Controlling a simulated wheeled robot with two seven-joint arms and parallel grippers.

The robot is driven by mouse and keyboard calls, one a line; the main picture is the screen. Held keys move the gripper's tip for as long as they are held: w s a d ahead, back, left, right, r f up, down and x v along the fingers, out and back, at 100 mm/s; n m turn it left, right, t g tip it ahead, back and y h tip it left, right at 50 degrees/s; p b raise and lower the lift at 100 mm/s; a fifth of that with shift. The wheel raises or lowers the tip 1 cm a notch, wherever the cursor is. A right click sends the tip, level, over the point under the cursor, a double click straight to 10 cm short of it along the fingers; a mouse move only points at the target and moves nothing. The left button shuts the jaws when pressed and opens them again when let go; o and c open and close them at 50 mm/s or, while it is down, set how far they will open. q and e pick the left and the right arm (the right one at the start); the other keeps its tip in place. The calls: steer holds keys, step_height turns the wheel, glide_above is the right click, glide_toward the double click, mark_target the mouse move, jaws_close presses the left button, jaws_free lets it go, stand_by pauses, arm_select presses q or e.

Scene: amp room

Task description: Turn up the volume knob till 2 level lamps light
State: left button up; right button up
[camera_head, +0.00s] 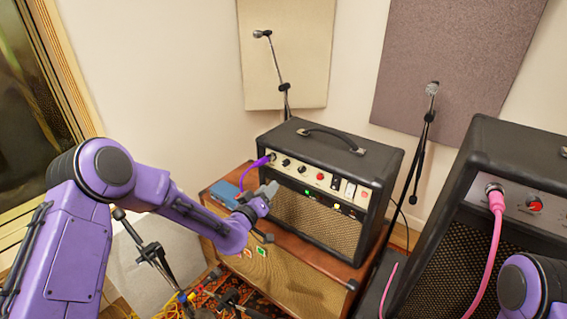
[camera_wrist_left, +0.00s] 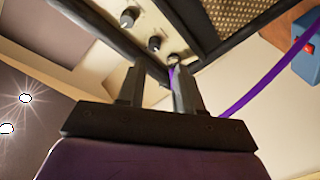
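The black amp (camera_head: 310,226) stands on a wooden cabinet, its pale panel (camera_head: 338,187) facing me. The panel has dark knobs (camera_head: 287,162) and a red one (camera_head: 320,176); labels are too small to read, so I cannot tell which is volume. Below, a green lamp (camera_head: 308,192) looks lit; a yellowish spot (camera_head: 336,205) is unclear. My left gripper (camera_head: 270,190) is open and empty before the panel's left end. In the wrist view, its fingers (camera_wrist_left: 155,78) are apart, near the plugged socket (camera_wrist_left: 173,58), with knobs (camera_wrist_left: 154,43) beyond. My right gripper is out of view.
A purple cable (camera_head: 250,170) runs from the panel to a blue box (camera_head: 224,193) on the wooden cabinet (camera_head: 290,283). A larger amp (camera_head: 515,160) with a pink cable (camera_head: 495,225) stands right. Microphone stands (camera_head: 424,135) rise behind.

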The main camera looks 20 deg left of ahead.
mark_target(284, 165)
arm_select(q)
steer(key=w+p, duration=0.1)
steer(key=w, duration=0.2)
steer(key=w+d+r, duration=0.1)
steer(key=w, duration=0.2)
steer(key=w+p, duration=0.1)
steer(key=w, duration=0.3)
steer(key=shift+d+r+p, duration=0.15)
steer(key=shift+p, duration=0.2)
steer(key=shift+w, duration=0.55)
steer(key=shift+c, duration=0.3)
jaws_close()
